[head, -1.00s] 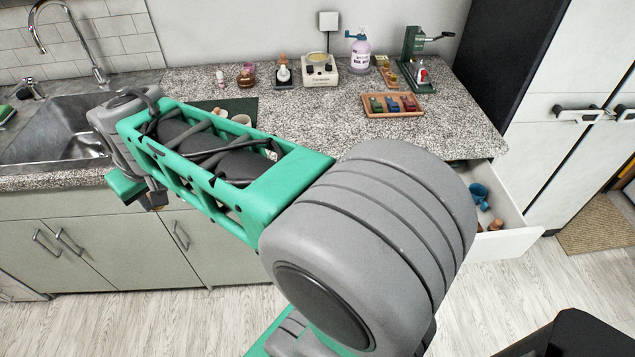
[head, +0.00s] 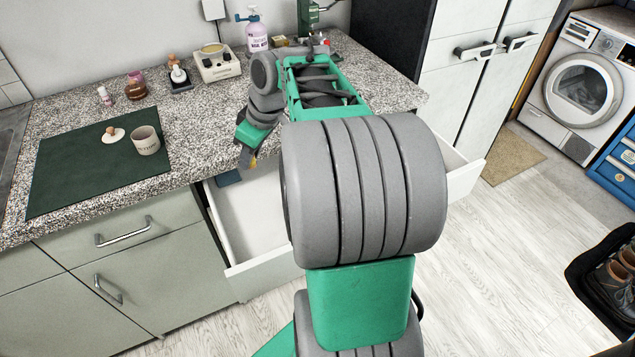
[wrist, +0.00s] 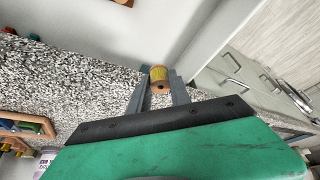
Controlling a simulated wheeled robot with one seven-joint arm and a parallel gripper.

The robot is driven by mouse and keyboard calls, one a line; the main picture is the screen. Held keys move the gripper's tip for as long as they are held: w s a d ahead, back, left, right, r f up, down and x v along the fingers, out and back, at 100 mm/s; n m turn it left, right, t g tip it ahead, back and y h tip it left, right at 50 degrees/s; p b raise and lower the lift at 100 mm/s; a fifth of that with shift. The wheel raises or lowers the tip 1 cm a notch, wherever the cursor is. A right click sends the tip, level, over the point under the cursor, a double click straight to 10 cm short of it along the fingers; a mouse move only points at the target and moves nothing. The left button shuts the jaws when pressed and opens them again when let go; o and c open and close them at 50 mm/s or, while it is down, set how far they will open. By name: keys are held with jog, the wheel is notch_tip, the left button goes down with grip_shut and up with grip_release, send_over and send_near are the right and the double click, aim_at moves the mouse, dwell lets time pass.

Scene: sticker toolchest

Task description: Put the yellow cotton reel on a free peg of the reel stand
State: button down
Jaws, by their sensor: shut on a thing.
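The yellow cotton reel (wrist: 159,74), with brown wooden ends, sits between the two grey fingers of my gripper (wrist: 160,88) in the wrist view. My gripper is shut on it. In the head view my arm hides that part of the worktop.
The open white drawer (head: 250,270) juts out below the worktop (head: 200,125). A wooden-ended piece (wrist: 123,2) shows at the top of the wrist view. A dark green mat (head: 80,178) holds a mug (head: 145,140). A pump bottle (head: 256,32) and a cream appliance (head: 217,65) stand behind.

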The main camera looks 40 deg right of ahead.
jog(key=s+d+f+n+b, duration=0.1)
jog(key=s+d+f, duration=0.1)
jog(key=d, duration=0.2)
jog(key=s+d+f+n+b, duration=0.1)
jog(key=s+d+f+b, duration=0.1)
jog(key=s+d+f, duration=0.1)
jog(key=s+d+f+n+y+b, duration=0.1)
jog(key=s+d+f+b, duration=0.1)
jog(key=d, duration=0.3)
jog(key=shift+s+d+f+n+g, duration=0.15)
jog(key=shift+s+d+n+g, duration=0.15)
jog(key=shift+s, duration=0.1)
jog(key=shift+s+p, duration=0.15)
jog(key=shift+p, duration=0.2)
notch_tip(320, 180, down, 4)
jog(key=b, duration=0.4)
jog(key=shift+f+b, duration=1.2)
jog(key=shift+f, duration=0.4)
dwell(0.3)
jog(key=c, duration=1.1)
grip_release()
